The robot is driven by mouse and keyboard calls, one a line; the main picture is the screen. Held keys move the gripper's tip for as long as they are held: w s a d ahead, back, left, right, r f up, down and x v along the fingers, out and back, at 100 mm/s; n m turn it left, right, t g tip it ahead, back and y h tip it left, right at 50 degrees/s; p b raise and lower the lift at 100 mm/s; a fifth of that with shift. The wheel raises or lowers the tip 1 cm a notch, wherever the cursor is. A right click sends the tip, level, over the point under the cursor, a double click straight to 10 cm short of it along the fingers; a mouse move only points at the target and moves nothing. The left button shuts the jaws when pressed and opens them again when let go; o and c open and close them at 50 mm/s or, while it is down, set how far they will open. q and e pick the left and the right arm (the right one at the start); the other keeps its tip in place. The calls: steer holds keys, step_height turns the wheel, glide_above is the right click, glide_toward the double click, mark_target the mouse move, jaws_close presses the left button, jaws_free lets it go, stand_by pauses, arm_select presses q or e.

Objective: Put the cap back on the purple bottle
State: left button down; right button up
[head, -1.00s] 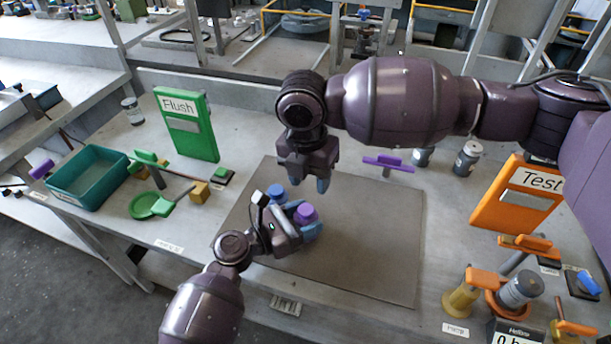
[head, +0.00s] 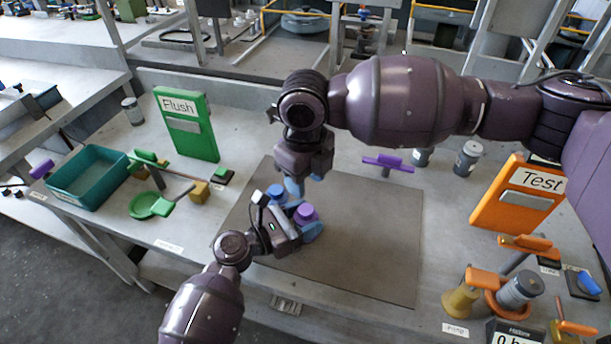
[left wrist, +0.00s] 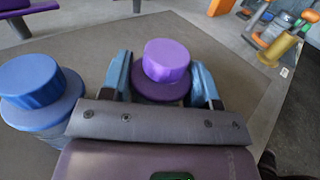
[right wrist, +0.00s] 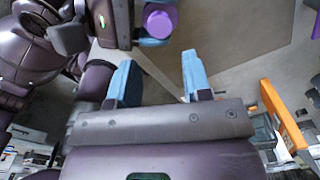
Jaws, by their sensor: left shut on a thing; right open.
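The purple bottle stands on the grey mat, its purple cap (head: 305,211) on top. In the left wrist view the cap (left wrist: 164,68) shows a narrow knob over a wider rim; the body below is hidden, so I cannot tell how firmly it sits. My left gripper (head: 302,226) is shut on the purple bottle, one blue finger on each side. The cap also shows in the right wrist view (right wrist: 159,20), beyond the right fingertips. My right gripper (head: 305,184) is open and empty, behind the purple cap and above the mat.
A blue-capped bottle (left wrist: 38,88) stands close left of my left gripper. The mat (head: 375,240) is clear to the right. A green Flush board (head: 186,125), a teal tray (head: 88,178) and an orange Test board (head: 517,195) stand around it. A purple stand (head: 388,162) is behind.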

mark_target(306, 209)
steer(key=shift+n, duration=0.3)
steer(key=shift+f, duration=4)
steer(key=c, duration=0.7)
steer(key=m, duration=0.4)
steer(key=shift+m, duration=0.4)
steer(key=shift+c, duration=0.2)
steer(key=m, duration=0.5)
